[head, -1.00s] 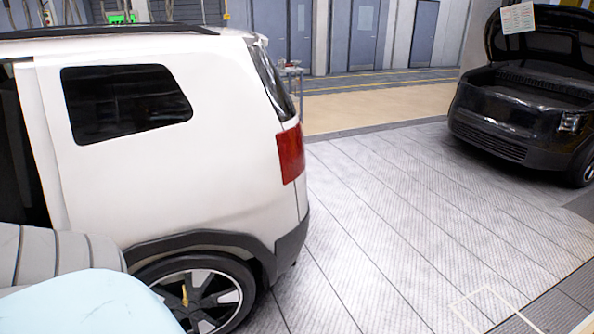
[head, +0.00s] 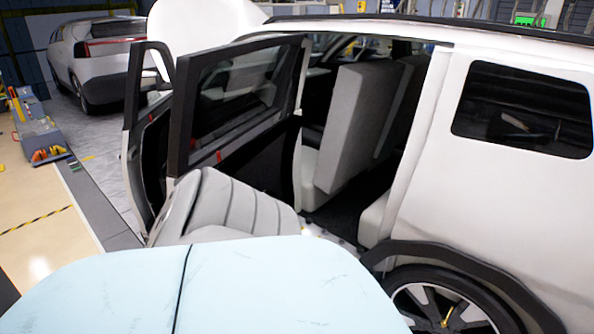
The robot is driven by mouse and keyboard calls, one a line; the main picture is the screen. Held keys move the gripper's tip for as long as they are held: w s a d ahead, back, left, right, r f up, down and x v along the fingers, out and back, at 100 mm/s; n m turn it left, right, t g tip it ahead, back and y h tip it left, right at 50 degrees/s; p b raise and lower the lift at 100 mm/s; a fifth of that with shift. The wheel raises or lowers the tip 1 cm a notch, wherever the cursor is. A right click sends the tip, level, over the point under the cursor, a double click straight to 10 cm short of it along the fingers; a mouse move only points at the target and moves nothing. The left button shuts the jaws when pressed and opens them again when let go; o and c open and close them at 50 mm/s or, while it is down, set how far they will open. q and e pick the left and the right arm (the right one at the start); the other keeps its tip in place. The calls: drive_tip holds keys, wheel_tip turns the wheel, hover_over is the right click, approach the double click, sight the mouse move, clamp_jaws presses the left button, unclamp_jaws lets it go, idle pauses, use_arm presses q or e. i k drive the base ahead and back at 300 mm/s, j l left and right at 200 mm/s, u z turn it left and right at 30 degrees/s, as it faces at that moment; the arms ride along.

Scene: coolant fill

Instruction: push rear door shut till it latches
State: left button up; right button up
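The rear door (head: 262,158) of the white car (head: 425,170) stands open in the head view. It swings out from the car's side to the left, with a black window frame and a dark inner panel. The latch is not visible. Neither my left nor my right gripper is in view.
The front door (head: 131,120) also stands open behind the rear door. A second car (head: 105,52) is parked at the back left. Wall-side equipment (head: 45,140) stands at the far left, with open floor (head: 40,235) before it. The rear wheel (head: 440,305) is close at lower right.

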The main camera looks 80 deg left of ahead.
sight(259, 155)
drive_tip(key=u, duration=2.85)
